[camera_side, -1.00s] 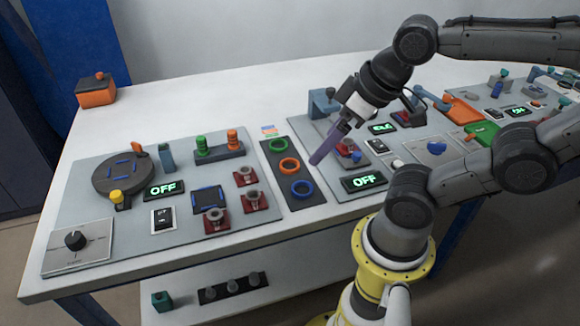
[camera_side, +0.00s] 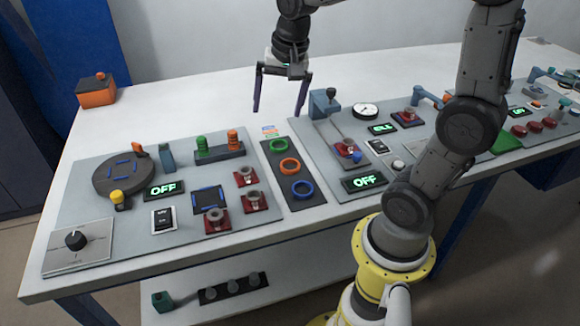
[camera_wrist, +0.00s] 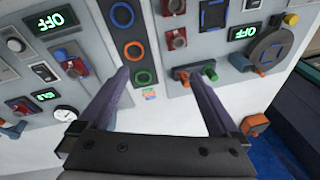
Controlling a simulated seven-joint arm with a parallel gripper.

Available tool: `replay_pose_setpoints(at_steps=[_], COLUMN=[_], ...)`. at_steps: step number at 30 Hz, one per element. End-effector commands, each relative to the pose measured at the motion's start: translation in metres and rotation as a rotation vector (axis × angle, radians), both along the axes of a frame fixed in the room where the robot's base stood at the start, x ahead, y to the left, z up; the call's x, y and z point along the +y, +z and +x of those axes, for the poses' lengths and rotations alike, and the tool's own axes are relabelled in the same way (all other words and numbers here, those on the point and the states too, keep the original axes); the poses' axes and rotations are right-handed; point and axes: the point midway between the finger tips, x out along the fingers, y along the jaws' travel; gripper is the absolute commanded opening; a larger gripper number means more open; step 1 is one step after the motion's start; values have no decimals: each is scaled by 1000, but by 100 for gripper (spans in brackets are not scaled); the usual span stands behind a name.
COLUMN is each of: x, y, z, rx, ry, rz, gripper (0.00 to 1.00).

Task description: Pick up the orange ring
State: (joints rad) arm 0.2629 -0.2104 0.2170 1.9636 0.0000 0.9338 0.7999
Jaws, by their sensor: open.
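The orange ring (camera_side: 290,165) lies in the middle of a dark strip (camera_side: 301,205), between a green ring (camera_side: 279,145) and a blue ring (camera_side: 303,189). My gripper (camera_side: 277,112) is open and empty, with its two purple fingers spread. In the side view it hangs above the table, in the picture above the strip's green end. In the wrist view the orange ring (camera_wrist: 133,50) shows beyond the fingers (camera_wrist: 162,85), with the green ring (camera_wrist: 142,77) nearer the gripper and the blue ring (camera_wrist: 122,15) farther off. Nothing touches the rings.
Left of the strip stand green and orange pegs (camera_side: 219,149), red fixtures (camera_side: 247,177) and a dark turntable (camera_side: 122,174). The white tabletop behind the panels is largely clear.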

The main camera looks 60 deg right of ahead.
Motion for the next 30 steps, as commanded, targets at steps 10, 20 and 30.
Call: replay_pose_setpoints(at_steps=[10, 20, 30], x=[-72, -77, -77], y=[-86, -131, -174], z=[18, 13, 14], rx=[211, 229, 222], ry=[-231, -246, -245], rz=[84, 92, 90], gripper=[98, 98, 98])
